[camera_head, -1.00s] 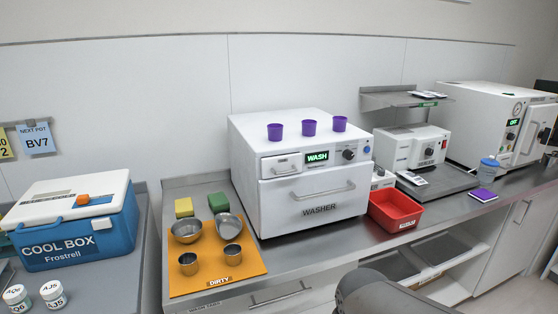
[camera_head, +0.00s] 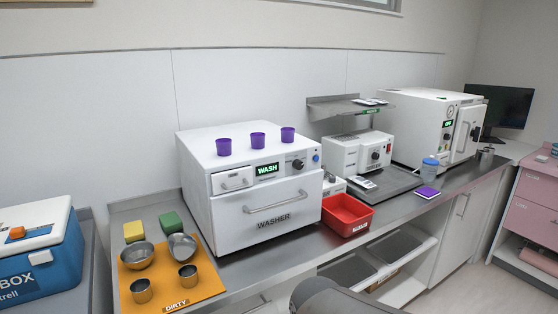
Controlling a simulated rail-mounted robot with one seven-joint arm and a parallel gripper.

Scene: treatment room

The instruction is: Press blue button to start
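A white washer (camera_head: 255,190) stands on the steel counter, its door shut and its green display (camera_head: 267,169) reading "WASH". A small blue button (camera_head: 316,158) sits at the upper right of its front panel, right of a dark dial (camera_head: 298,164). Nothing covers the button. A dark grey rounded part of my own arm shows at the bottom edge. My gripper is not in this view.
Three purple cups (camera_head: 258,140) stand on the washer. A red bin (camera_head: 346,214) is right of it. An orange mat (camera_head: 203,283) with metal bowls and cups lies left. A sealer (camera_head: 358,152) and a white autoclave (camera_head: 425,125) stand further right.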

